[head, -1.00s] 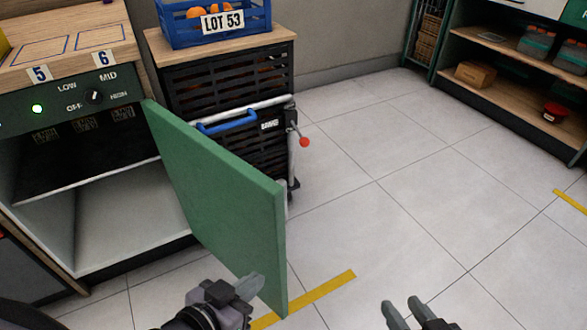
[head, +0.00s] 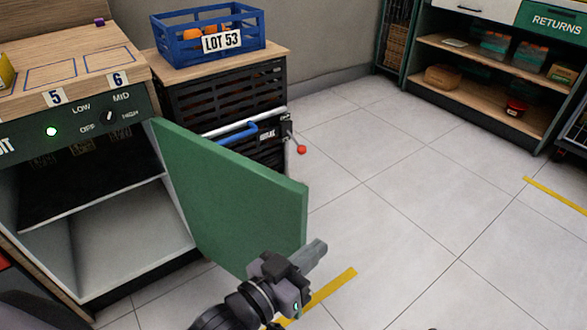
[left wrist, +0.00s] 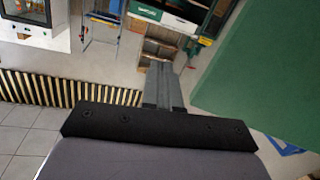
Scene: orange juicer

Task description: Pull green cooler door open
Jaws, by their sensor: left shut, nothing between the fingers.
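The green cooler door (head: 235,195) stands swung out from the cooler (head: 120,225), whose inside with a dark shelf and pale floor is in plain view. My left gripper (head: 314,253) is shut and empty at the lower right corner of the door, in front of its free edge in the head view. I cannot tell whether it touches the door. In the left wrist view the gripper (left wrist: 160,82) shows its fingers together, with the green door (left wrist: 265,85) to the right. The right gripper is out of the head view.
A black slatted cart (head: 225,105) with a blue bar and a red-knobbed lever stands behind the door. A blue crate (head: 210,35) marked LOT 53 sits on it. Shelves (head: 490,85) stand at the back right. The tiled floor (head: 430,180) between is clear.

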